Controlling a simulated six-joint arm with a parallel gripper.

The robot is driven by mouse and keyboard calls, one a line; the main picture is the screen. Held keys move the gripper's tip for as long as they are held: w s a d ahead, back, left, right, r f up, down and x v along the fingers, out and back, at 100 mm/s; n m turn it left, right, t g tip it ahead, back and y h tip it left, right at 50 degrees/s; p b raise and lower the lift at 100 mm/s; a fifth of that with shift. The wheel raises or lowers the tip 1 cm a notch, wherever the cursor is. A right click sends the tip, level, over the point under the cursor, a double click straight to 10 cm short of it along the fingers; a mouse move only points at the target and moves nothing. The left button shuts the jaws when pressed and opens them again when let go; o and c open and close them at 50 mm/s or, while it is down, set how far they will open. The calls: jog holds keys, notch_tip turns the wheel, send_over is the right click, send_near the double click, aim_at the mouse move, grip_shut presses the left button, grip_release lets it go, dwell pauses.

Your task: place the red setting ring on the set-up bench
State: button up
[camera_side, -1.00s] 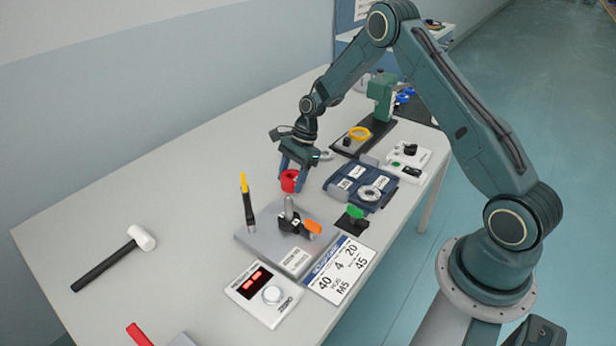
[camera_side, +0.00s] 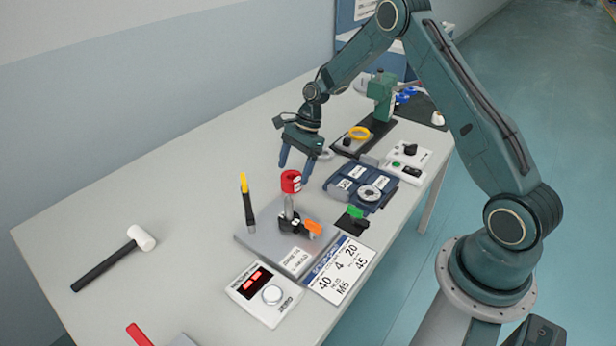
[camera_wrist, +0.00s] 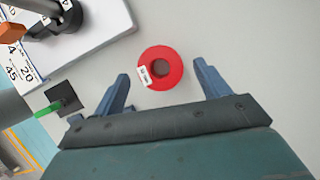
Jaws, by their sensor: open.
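The red setting ring (camera_side: 291,181) stands free of my gripper, with its hole facing up. In the side view it appears just behind the top of the upright metal post (camera_side: 289,204). In the wrist view the ring (camera_wrist: 174,68) lies on the pale bench top (camera_wrist: 225,30), apart from the grey plate, and a white label shows on it. My gripper (camera_side: 295,169) is open and empty, a little above the ring. In the wrist view its fingertips (camera_wrist: 162,72) are spread on either side of the ring, with gaps.
The grey plate (camera_side: 250,240) carries the post and an orange-handled clamp (camera_side: 312,228). A dark blue case (camera_side: 340,188) and green-handled part (camera_side: 356,212) are to the right.

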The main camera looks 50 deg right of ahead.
jog(key=v, duration=0.8)
jog(key=shift+d+r, duration=0.15)
jog(key=shift+r, duration=0.2)
jog(key=s+a+r+n+t+h, duration=0.1)
jog(key=s+a+r+n, duration=0.4)
jog(key=s+r, duration=0.3)
jog(key=s+a+r+n+t+h, duration=0.1)
jog(key=s+a+r+n+h, duration=0.1)
jog(key=s+a+r+n, duration=0.6)
jog(key=s+r+n+t, duration=0.1)
jog(key=s+n, duration=0.2)
jog(key=s, duration=0.5)
jog(key=s+d+r+n+t+h, duration=0.1)
jog(key=s+n, duration=0.3)
jog(key=s, duration=0.4)
jog(key=shift+r+t, duration=0.4)
jog(key=shift+r, duration=0.35)
